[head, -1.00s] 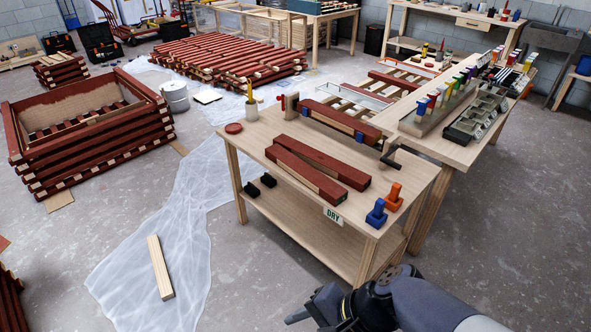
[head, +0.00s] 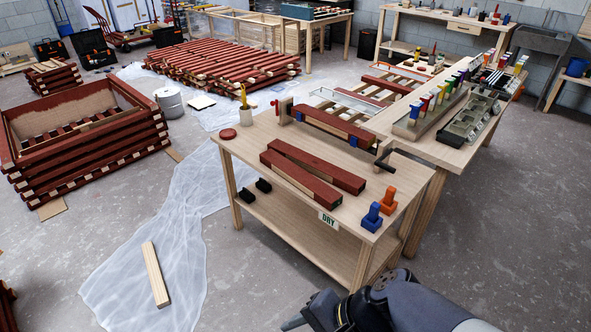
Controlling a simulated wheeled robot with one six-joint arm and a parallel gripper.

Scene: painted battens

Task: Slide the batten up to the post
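Several red-painted battens with bare wood edges lie on the light wooden table. The front batten (head: 298,180) and a second batten (head: 318,165) lie close together at a slight angle. A third batten (head: 335,124) lies farther back, with blue pieces at its side, between a short wooden post (head: 285,111) with a red knob and a dark bracket (head: 383,158). I cannot tell which batten the task means. My gripper (head: 294,323) is at the bottom edge, below and in front of the table, apart from all battens. Its fingers are partly cut off, so their opening is unclear.
A blue clamp (head: 372,216) and an orange clamp (head: 388,201) stand at the table's front right corner by a DRY sign (head: 328,219). A loose bare batten (head: 155,275) lies on the floor sheet. A bench (head: 450,152) with trays adjoins behind. Floor at right is clear.

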